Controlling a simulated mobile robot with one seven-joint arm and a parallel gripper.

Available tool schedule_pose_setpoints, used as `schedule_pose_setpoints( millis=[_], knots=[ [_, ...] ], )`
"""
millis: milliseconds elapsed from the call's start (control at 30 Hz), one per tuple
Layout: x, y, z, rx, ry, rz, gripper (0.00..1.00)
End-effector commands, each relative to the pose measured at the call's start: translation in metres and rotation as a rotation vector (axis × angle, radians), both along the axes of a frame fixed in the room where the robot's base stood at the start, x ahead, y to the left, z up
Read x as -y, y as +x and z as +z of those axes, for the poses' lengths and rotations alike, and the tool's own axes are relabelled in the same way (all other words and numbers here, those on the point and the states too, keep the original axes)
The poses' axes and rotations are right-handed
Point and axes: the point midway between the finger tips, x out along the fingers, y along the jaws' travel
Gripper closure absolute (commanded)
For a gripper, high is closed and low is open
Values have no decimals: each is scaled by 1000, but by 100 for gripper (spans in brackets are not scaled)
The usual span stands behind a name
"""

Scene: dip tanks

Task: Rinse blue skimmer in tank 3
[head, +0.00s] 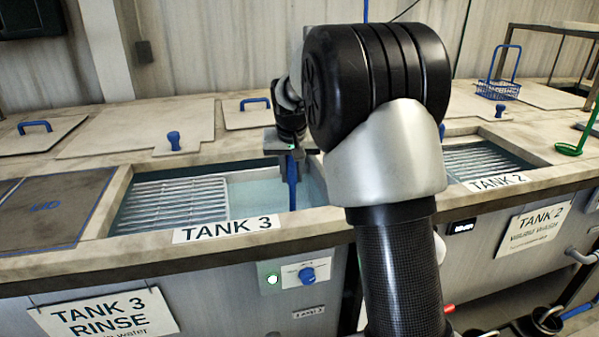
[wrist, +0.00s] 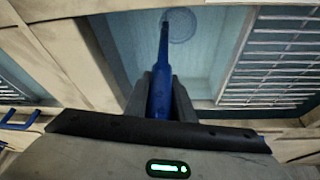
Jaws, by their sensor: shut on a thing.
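My gripper (head: 291,150) is above the right part of tank 3 (head: 120,212), the open tank labelled "TANK 3 RINSE". It is shut on the blue handle of the skimmer (head: 292,184), which hangs down steeply into the tank opening. In the wrist view, the gripper (wrist: 160,84) holds the blue skimmer handle (wrist: 161,98) between its fingers. A pale round skimmer head (wrist: 181,25) shows at the far end of the handle, over or in the bluish water; I cannot tell how deep it is.
A slatted metal rack (head: 176,204) fills the left part of tank 3. Tank 2 (head: 500,182) is open at right. A blue wire basket (head: 498,90) and a green-handled tool (head: 569,149) are on the right. Lids with blue handles (head: 35,126) lie behind.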

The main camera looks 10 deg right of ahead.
Motion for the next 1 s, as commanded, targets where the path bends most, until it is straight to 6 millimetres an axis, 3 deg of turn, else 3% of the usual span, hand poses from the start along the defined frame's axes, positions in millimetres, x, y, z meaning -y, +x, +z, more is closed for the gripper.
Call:
schedule_pose_setpoints(
  millis=[300,700,1000],
  knots=[
    [-17,0,1,2,-1,-1,100],
    [4,0,1,2,0,-2,100],
    [5,0,1,2,0,-1,100]
  ],
)
